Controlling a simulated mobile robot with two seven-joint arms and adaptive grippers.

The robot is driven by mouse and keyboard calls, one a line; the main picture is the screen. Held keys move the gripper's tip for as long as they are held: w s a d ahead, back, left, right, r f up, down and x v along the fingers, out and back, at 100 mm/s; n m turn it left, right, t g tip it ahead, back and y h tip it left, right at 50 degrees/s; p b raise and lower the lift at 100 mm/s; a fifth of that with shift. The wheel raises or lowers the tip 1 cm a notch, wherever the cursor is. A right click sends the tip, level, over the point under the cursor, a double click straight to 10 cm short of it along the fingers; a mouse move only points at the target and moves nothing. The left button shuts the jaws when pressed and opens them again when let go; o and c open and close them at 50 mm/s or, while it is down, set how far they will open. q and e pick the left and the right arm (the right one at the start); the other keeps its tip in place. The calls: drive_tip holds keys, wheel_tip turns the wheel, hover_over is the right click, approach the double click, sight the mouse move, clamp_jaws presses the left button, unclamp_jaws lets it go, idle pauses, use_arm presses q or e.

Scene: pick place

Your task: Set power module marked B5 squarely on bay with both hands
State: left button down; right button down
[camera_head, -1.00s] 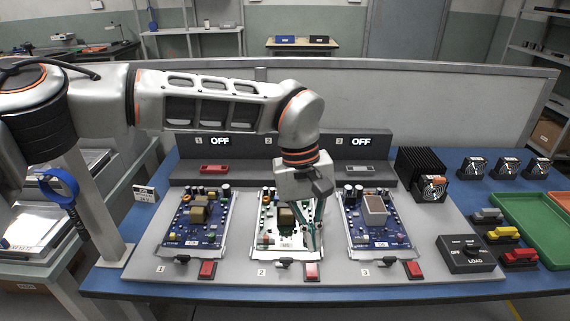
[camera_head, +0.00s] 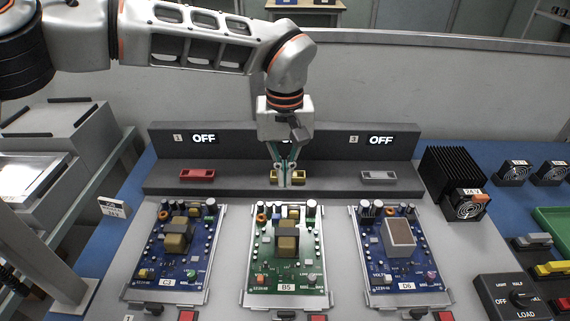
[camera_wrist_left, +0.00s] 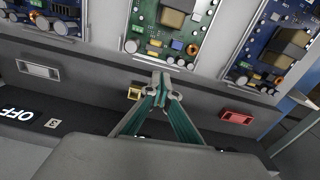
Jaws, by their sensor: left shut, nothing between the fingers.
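The power module marked B5 (camera_head: 264,262) is a green board with yellow and grey parts, lying flat in the middle silver-edged position. It also shows at the top of the left wrist view (camera_wrist_left: 146,24). Its rear edge is near the dark rear block (camera_head: 342,182), which carries a yellow connector (camera_head: 274,178) behind the module. My left gripper (camera_head: 284,184) is shut and empty, pointing down at the yellow connector, behind the module. In the left wrist view its fingertips (camera_wrist_left: 160,98) are beside the yellow connector (camera_wrist_left: 133,94); contact cannot be told. My right gripper is not in view.
The rear block has OFF displays and red (camera_head: 197,175) and grey connectors. A black heatsink (camera_head: 448,178) and LOAD switch box (camera_head: 512,298) stand at the right.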

sight(285, 193)
use_arm(q)
wheel_tip(285, 193, down, 6)
drive_tip(key=shift+w+r+b, duration=0.1)
drive_tip(key=shift+r+b, duration=0.05)
drive_tip(key=shift+b, duration=0.15)
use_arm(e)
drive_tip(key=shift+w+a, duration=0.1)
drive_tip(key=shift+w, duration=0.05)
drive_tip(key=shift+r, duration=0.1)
use_arm(q)
drive_tip(key=shift+s+d+r+p, duration=0.1)
drive_tip(key=shift+s+r+p, duration=0.15)
drive_tip(key=shift+s+p, duration=0.3)
drive_tip(key=shift+s, duration=0.1)
drive_tip(key=shift+s+f, duration=0.2)
drive_tip(key=shift+f, duration=0.25)
drive_tip(key=shift+d, duration=0.1)
drive_tip(key=shift+r, duration=0.3)
wheel_tip(285, 193, up, 12)
drive_tip(key=w, duration=0.1)
drive_tip(key=shift+a, duration=0.2)
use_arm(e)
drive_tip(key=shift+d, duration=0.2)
